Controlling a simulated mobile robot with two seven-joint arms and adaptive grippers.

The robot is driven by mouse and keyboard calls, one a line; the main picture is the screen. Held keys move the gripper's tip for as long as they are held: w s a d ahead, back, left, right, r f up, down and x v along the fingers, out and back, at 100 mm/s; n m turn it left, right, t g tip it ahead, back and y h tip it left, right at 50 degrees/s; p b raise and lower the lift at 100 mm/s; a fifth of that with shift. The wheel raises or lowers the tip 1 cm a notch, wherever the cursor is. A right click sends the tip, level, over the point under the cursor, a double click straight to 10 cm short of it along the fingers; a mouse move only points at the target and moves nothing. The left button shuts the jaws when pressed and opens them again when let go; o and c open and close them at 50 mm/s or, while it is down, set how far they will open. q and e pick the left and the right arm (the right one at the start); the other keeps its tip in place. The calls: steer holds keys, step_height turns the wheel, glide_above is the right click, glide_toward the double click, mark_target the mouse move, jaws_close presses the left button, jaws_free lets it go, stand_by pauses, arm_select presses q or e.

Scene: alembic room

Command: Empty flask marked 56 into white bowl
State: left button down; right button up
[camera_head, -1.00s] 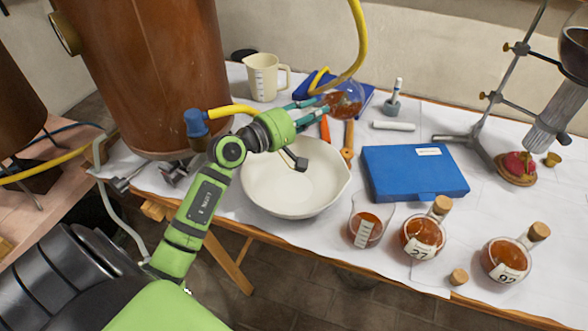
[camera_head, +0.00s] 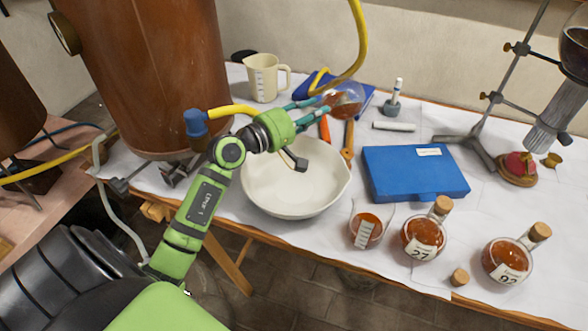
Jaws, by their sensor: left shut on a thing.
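The white bowl (camera_head: 300,192) stands on the table in front of my left arm, and I see no liquid in it. My left gripper (camera_head: 320,101) is beyond the bowl's back rim, shut on a round glass flask (camera_head: 347,97) with amber-brown liquid. The flask is tilted, and its label is not readable, so I cannot confirm the mark 56. Flask 27 (camera_head: 422,238) and flask 92 (camera_head: 505,260), both corked, stand at the front right. My right gripper is not in view.
A beaker (camera_head: 366,228) of brown liquid stands right of the bowl. A blue case (camera_head: 414,172) lies behind it, and a loose cork (camera_head: 459,278) lies at the front. A cream jug (camera_head: 265,77), copper vessel (camera_head: 150,80) and metal stand (camera_head: 484,155) surround the work area.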

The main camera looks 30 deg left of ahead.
arm_select(q)
steer(key=shift+s+r+t+h+b, duration=0.15)
steer(key=shift+t+b, duration=0.2)
steer(key=shift+b, duration=0.9)
steer(key=shift+w+t+h+b, duration=0.15)
steer(key=shift+t+b, duration=0.2)
steer(key=shift+b, duration=0.85)
stand_by(5.6)
